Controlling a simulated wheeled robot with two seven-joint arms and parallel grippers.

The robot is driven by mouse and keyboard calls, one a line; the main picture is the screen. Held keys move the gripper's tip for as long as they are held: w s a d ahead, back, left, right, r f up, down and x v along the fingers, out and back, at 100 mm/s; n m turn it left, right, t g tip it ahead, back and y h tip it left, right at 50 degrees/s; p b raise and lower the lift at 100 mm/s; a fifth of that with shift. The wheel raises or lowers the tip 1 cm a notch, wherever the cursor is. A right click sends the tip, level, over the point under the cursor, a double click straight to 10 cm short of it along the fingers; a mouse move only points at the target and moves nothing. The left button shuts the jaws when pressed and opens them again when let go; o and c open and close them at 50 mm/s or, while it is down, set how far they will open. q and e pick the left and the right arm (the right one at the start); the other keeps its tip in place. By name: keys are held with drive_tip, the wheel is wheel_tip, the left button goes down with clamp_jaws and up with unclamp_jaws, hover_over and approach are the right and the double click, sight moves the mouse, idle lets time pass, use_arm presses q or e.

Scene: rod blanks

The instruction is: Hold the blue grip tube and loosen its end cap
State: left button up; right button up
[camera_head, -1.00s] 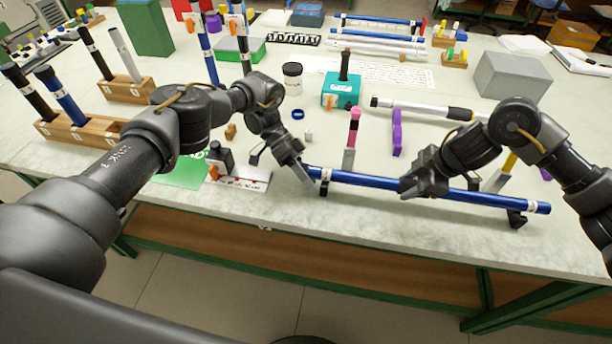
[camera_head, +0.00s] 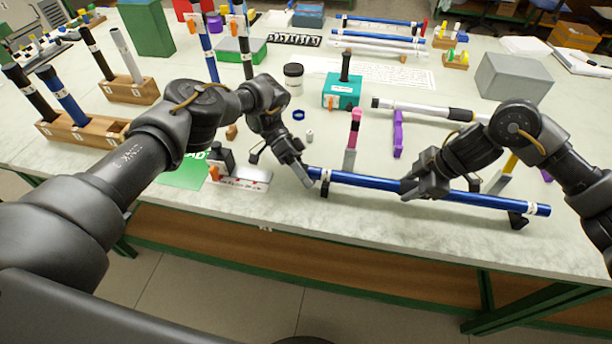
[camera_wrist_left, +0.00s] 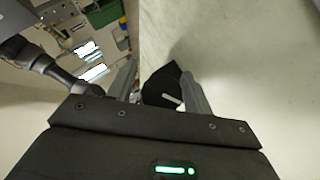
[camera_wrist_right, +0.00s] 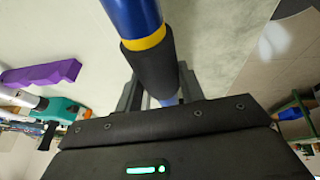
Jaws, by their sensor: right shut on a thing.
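The long blue tube (camera_head: 365,181) lies level across black stands near the table's front edge, with white bands near both ends. My right gripper (camera_head: 412,188) is shut around it near its middle. The right wrist view shows a black sleeve (camera_wrist_right: 150,68) between the fingers, beside a yellow ring and the blue tube (camera_wrist_right: 130,15). My left gripper (camera_head: 307,177) is at the tube's left end. In the left wrist view its fingers (camera_wrist_left: 160,90) stand apart around a black piece (camera_wrist_left: 160,86) with a white mark, apparently the end cap. The cap is hidden in the head view.
A pink-and-grey upright piece (camera_head: 353,135) and a purple piece (camera_head: 398,135) stand behind the tube. A white-and-black tube (camera_head: 420,108) lies farther back. A small black-topped block (camera_head: 218,160) is left of my left gripper. Wooden racks (camera_head: 80,130) hold tubes at left.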

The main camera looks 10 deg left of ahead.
use_arm(q)
drive_tip(key=shift+o, duration=0.4)
drive_tip(key=v, duration=1.2)
drive_tip(key=shift+f, duration=0.25)
use_arm(e)
drive_tip(key=shift+f, duration=0.55)
drive_tip(key=o, duration=1.1)
